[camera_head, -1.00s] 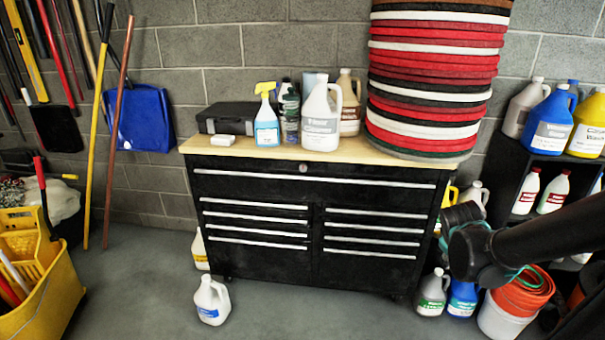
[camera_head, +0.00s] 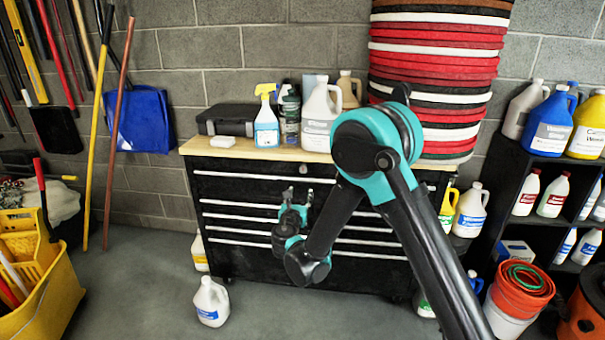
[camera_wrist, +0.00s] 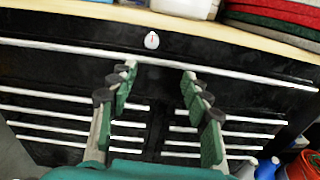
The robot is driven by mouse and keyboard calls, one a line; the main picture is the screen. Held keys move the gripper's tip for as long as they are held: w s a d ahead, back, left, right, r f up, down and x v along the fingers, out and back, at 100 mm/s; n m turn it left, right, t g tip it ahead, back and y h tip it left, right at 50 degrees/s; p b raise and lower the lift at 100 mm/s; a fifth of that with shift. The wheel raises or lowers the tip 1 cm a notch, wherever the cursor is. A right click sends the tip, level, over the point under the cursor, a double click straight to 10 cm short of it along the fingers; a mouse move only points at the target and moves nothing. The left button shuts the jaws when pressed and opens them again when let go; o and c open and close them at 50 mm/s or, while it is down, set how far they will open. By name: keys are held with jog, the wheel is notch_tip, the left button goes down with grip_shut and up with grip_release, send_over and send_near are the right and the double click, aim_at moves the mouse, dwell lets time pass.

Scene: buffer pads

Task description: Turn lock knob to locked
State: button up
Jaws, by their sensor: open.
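The lock knob (camera_wrist: 152,40) is a small round silver piece with a red mark, on the top drawer's black front just under the wooden top. In the head view the lock knob (camera_head: 303,169) shows just above my gripper. The black tool chest (camera_head: 240,185) has several drawers with long silver handles. My gripper (camera_wrist: 160,70) is open and empty, its green-padded fingers spread, with the knob beyond and above the gap between the fingertips. In the head view my gripper (camera_head: 294,192) is in front of the chest's upper middle, apart from the knob as seen in the wrist view.
On the wooden top (camera_head: 218,150) stand a black case (camera_head: 226,118), a spray bottle (camera_head: 266,118), white jugs (camera_head: 320,118) and a tall stack of pads (camera_head: 440,40). A white jug (camera_head: 211,302) stands on the floor at the front left. A bottle shelf (camera_head: 520,200) is at right.

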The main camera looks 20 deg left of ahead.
jog(key=a, duration=0.1)
send_near(303, 170)
jog(key=shift+n+y, duration=0.3)
jog(key=shift+n, duration=0.1)
jog(key=x, duration=0.8)
jog(key=shift+w+d, duration=0.1)
jog(key=shift+w, duration=0.1)
grip_shut()
